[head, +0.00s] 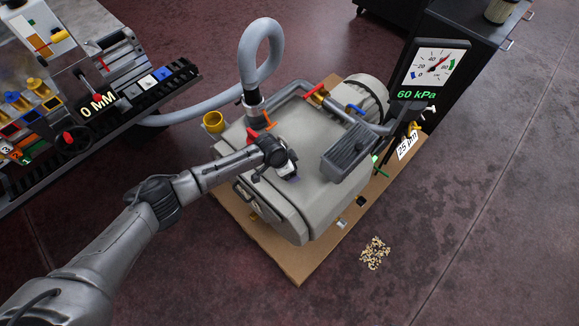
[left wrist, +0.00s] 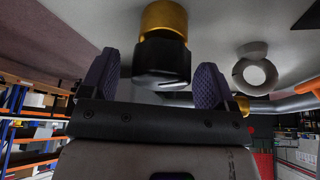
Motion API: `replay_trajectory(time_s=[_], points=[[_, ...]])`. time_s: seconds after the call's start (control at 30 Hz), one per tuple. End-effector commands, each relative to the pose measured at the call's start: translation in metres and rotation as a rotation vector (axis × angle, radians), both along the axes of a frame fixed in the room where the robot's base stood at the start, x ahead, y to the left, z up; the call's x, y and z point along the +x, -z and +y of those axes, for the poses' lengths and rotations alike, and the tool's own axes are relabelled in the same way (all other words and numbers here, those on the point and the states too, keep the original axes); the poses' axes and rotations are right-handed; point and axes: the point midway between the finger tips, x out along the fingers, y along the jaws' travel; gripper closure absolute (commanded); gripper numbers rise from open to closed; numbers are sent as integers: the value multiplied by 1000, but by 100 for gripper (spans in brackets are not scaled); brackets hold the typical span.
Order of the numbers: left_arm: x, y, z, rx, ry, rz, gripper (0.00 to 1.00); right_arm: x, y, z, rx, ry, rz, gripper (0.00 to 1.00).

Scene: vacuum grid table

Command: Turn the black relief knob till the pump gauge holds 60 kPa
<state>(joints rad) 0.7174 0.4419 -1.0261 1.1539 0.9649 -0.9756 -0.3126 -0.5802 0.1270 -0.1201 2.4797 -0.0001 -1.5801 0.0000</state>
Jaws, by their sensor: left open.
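The pump gauge (head: 435,66) stands at the upper right of the head view. Its needle points to the upper right, and the green readout (head: 417,94) below says 60 kPa. My left gripper (head: 290,174) is over the near part of the grey pump (head: 300,205). In the left wrist view the black relief knob (left wrist: 162,64) with its brass collar (left wrist: 165,17) is between the two purple finger pads of my gripper (left wrist: 158,78). Gaps show on both sides, so the gripper is open around it. In the head view I cannot make out the knob.
A grey hose (head: 262,50) loops up from the pump. A dark ribbed block (head: 348,150) and pipes with red and blue levers (head: 355,109) stand right of my gripper. A bench with a handwheel (head: 76,140) is at left. Small pale bits (head: 375,253) lie on the open floor.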

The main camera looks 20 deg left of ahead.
Motion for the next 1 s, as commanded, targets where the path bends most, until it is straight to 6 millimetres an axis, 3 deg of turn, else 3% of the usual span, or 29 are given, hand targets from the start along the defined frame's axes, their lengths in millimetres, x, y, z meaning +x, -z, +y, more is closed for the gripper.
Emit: replay_trajectory(time_s=[0.27,0.7,1.0], points=[[-3,-12,4,-1,0,-1,19,0,-7,2,5,4,0,57],[-24,-89,28,1,1,-1,19,0,-37,3,10,6,1,57],[-33,-121,38,0,0,0,19,0,-47,3,9,5,-1,57]])
